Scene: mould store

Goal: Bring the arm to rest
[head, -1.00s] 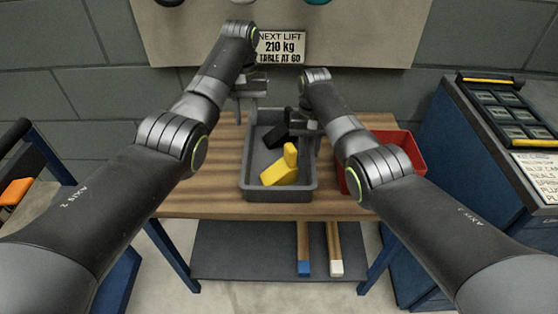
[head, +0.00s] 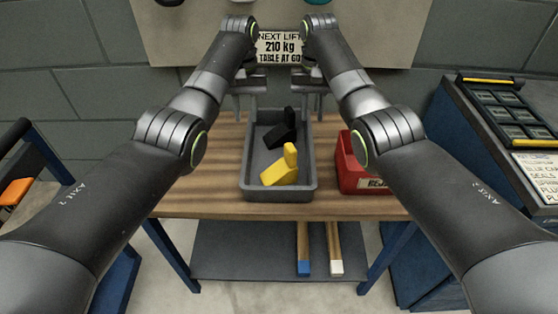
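My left gripper (head: 245,103) hangs above the back left of the grey tray. Its two fingers are apart with nothing between them. My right gripper (head: 310,103) hangs above the back right of the tray, level with the left one, also open and empty. Both arms reach forward in a nearly mirrored pose. A black angled piece (head: 281,133) and a yellow angled piece (head: 279,171) lie in the grey tray (head: 279,194), the yellow one nearer the front. Neither gripper touches them.
The tray stands on a wooden bench (head: 217,175). A red bin (head: 360,182) is to its right, partly behind my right arm. A sign (head: 281,47) is on the back wall. A blue cabinet (head: 470,190) stands at the right. Two wooden-handled bars lie on the lower shelf (head: 260,260).

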